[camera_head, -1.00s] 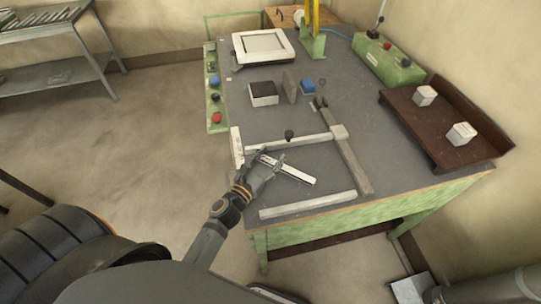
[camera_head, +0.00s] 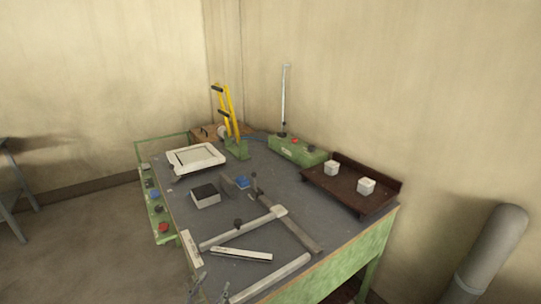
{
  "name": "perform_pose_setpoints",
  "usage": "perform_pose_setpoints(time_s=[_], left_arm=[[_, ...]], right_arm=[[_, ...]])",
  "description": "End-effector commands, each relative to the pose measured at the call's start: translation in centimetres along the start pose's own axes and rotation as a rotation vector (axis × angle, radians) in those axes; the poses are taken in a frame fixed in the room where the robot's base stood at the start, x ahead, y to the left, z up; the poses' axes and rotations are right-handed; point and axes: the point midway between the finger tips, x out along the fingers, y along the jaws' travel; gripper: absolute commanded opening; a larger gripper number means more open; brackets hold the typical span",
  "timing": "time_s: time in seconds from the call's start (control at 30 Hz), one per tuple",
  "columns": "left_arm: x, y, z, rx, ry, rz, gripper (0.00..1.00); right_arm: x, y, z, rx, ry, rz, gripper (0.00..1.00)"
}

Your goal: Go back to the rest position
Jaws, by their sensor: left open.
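My left gripper (camera_head: 208,287) shows only by its fingertips at the bottom edge, left of centre. Its fingers are apart with nothing between them. It is beside the near left corner of the bench (camera_head: 178,211). A short white profile piece (camera_head: 243,253) lies on the bench top, apart from the fingers, between the pale clamp bars (camera_head: 240,231) and (camera_head: 268,279). A darker bar (camera_head: 300,233) crosses at their right, and a white block (camera_head: 192,247) stands at the left. My right gripper is not in view.
A white frame (camera_head: 171,167), a dark-topped box (camera_head: 205,201) and a blue piece (camera_head: 242,182) are on the bench. A yellow-handled device (camera_head: 229,115) and a green control box (camera_head: 297,151) stand behind. A brown shelf (camera_head: 345,190) holds two white blocks.

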Motion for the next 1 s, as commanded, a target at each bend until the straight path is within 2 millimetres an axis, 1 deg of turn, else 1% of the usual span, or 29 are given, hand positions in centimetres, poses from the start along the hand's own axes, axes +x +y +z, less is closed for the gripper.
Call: perform_pose_setpoints(time_s=[0.1, 0.17, 0.2, 0.27, 0.3, 0.37, 0.47, 0.5, 0.57, 0.6, 0.67, 0.7, 0.77, 0.8, 0.9, 1.0], left_arm=[[-0.2, -1.7, 1.6, 0.202, -0.04, -0.091, 0.53], [-0.4, -2.8, 2.3, 0.318, -0.061, -0.146, 0.53], [-0.6, -3.6, 2.7, 0.403, -0.075, -0.185, 0.53], [-1.1, -4.8, 3.1, 0.536, -0.095, -0.249, 0.53], [-1.4, -5.7, 3.2, 0.63, -0.109, -0.297, 0.53], [-2.1, -7.0, 3.3, 0.788, -0.129, -0.376, 0.53], [-3.8, -9.1, 2.5, 1.091, -0.158, -0.539, 0.53], [-4.8, -9.8, 1.7, 1.231, -0.165, -0.621, 0.53], [-6.4, -10.2, 0.2, 1.444, -0.166, -0.759, 0.53], [-7.6, -10.1, -0.9, 1.576, -0.161, -0.852, 0.53], [-9.3, -9.4, -2.4, 1.743, -0.143, -0.986, 0.53], [-10.3, -8.7, -3.3, 1.833, -0.128, -1.069, 0.53], [-11.9, -7.5, -4.4, 1.949, -0.099, -1.188, 0.53], [-12.8, -6.6, -4.9, 2.015, -0.077, -1.262, 0.53], [-15.1, -4.1, -5.9, 2.142, -0.014, -1.441, 0.53], [-17.3, -1.5, -6.3, 2.23, 0.06, -1.612, 0.53]], right_arm=[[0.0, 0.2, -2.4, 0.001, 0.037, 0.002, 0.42], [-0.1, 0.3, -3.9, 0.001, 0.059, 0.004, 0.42], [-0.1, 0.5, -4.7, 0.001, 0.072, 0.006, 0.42], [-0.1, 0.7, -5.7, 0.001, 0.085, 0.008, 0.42], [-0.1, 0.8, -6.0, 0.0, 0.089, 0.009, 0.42], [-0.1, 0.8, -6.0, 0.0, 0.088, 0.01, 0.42], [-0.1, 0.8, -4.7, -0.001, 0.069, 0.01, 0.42], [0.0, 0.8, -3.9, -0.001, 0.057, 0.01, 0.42], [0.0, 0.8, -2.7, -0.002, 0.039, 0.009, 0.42], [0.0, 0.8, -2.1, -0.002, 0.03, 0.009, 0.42], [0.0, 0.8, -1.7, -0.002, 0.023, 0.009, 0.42], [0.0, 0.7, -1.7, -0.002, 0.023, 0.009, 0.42], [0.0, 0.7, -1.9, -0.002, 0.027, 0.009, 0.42], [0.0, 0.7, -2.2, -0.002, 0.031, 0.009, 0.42], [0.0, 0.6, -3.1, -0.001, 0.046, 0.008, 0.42], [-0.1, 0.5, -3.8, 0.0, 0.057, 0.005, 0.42]])
